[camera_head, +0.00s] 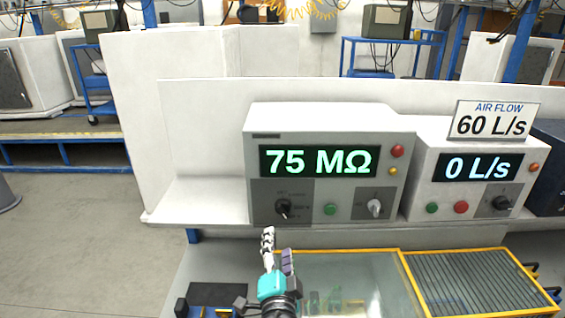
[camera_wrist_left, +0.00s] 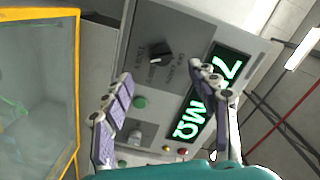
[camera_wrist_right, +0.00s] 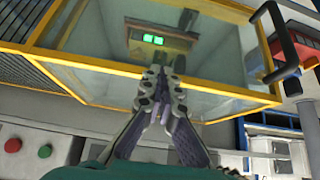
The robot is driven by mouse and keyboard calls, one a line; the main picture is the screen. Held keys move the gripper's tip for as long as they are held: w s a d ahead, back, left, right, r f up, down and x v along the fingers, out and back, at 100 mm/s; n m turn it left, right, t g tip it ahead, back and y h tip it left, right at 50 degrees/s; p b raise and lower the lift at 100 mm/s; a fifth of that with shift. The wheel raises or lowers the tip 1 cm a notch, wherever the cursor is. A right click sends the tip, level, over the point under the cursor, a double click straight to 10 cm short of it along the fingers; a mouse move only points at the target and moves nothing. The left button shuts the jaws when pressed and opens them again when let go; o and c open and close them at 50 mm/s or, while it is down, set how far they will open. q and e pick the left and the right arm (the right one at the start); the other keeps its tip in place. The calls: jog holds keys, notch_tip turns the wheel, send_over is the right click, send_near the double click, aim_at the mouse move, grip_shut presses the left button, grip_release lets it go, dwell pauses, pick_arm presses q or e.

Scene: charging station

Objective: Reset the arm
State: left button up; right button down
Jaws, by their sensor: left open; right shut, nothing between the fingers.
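My left gripper (camera_head: 277,247) is in front of and below the left grey instrument box (camera_head: 325,124), near the shelf's front edge. The left wrist view shows its two fingers (camera_wrist_left: 160,80) spread apart, with nothing between them. Past them are the box's black knob (camera_wrist_left: 160,55) and its green display, tilted in that view. The display reads 75 MΩ in the head view. My right gripper (camera_wrist_right: 164,72) shows only in the right wrist view, its fingertips together and empty. It is by the yellow-framed glass case (camera_wrist_right: 95,68).
A second instrument box (camera_head: 470,150) reads 0 L/s and carries an AIR FLOW 60 L/s sign (camera_head: 494,120). A yellow-framed case with a slatted panel (camera_head: 465,283) lies below the shelf. A black handle (camera_wrist_right: 277,42) is close to my right gripper. Open floor (camera_head: 70,235) is at left.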

pick_arm(q)
jog(key=s+a+f+n+g+y, duration=0.1)
jog(key=s+a+f+n+g, duration=0.15)
jog(key=a, duration=0.35)
jog(key=s+a+f+n+g+y+b, duration=0.1)
jog(key=a+f+n+g, duration=0.1)
jog(key=a+f, duration=0.25)
jog(key=s+a+f+n+g+y, duration=0.1)
jog(key=s+a+f+n+g, duration=0.15)
jog(key=a, duration=0.35)
jog(key=s+f+n+g+h+b, duration=0.1)
jog(key=s+f+n+g+h, duration=0.2)
jog(key=s+f, duration=0.3)
jog(key=s+n, duration=0.1)
jog(key=s, duration=0.3)
jog(key=shift+a+n+g, duration=0.15)
jog(key=shift+n+g, duration=0.25)
dwell(1.1)
